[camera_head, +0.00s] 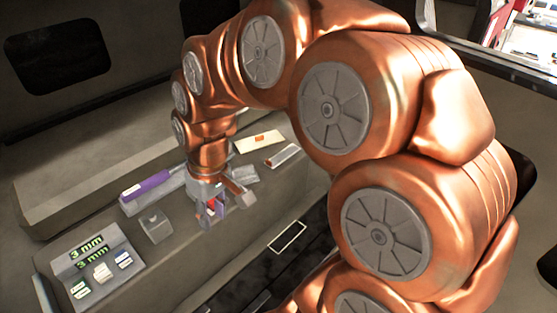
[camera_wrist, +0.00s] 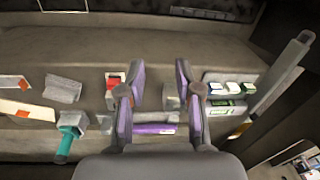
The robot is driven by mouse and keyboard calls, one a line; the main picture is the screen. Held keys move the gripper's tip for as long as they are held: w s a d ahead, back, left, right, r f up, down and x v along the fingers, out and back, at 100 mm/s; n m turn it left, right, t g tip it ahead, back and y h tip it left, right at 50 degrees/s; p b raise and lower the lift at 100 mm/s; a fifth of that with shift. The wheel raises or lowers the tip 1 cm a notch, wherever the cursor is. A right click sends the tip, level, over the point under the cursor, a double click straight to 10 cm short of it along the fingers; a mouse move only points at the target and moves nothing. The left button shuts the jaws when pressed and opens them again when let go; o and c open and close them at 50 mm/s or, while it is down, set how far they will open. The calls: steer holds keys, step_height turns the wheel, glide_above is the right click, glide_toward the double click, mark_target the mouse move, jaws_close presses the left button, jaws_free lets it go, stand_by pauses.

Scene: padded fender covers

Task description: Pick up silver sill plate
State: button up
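The silver sill plate appears to be the narrow, pale silver strip (camera_head: 285,155) on the grey ledge, right of my gripper in the head view. One end carries a small orange-red mark. In the wrist view the strip (camera_wrist: 8,83) seems to be the upper one at the far left edge, partly cut off by the frame. My gripper (camera_head: 214,210) points down over the ledge, left of the strip and apart from it. In the wrist view the purple-padded fingers (camera_wrist: 157,90) are spread with nothing held between them.
A cream plate with an orange tag (camera_head: 258,142) lies beside the strip. A purple bar (camera_head: 147,186), a grey block (camera_head: 156,227) and a grey 3 mm holder (camera_head: 75,262) sit to the left. A teal-handled tool (camera_wrist: 68,140) lies near the plates. A dark floor drops off in front.

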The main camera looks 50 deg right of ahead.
steer(key=w+d+f+t+b, duration=0.1)
steer(key=w+d+f, duration=0.1)
steer(key=w+d, duration=0.4)
steer(key=m+t+h+b, duration=0.1)
steer(key=m+t+b, duration=0.1)
steer(key=t+b, duration=0.1)
glide_toward(270, 162)
steer(key=f, duration=0.2)
steer(key=shift+n, duration=0.3)
steer(key=shift+w+p+x, duration=0.15)
steer(key=shift+p+x, duration=0.2)
steer(key=shift+x, duration=1.45)
steer(key=shift+w+p+x, duration=0.2)
steer(key=shift+p+x, duration=0.1)
steer(key=shift+x, duration=1.5)
steer(key=shift+r, duration=0.2)
jaws_close()
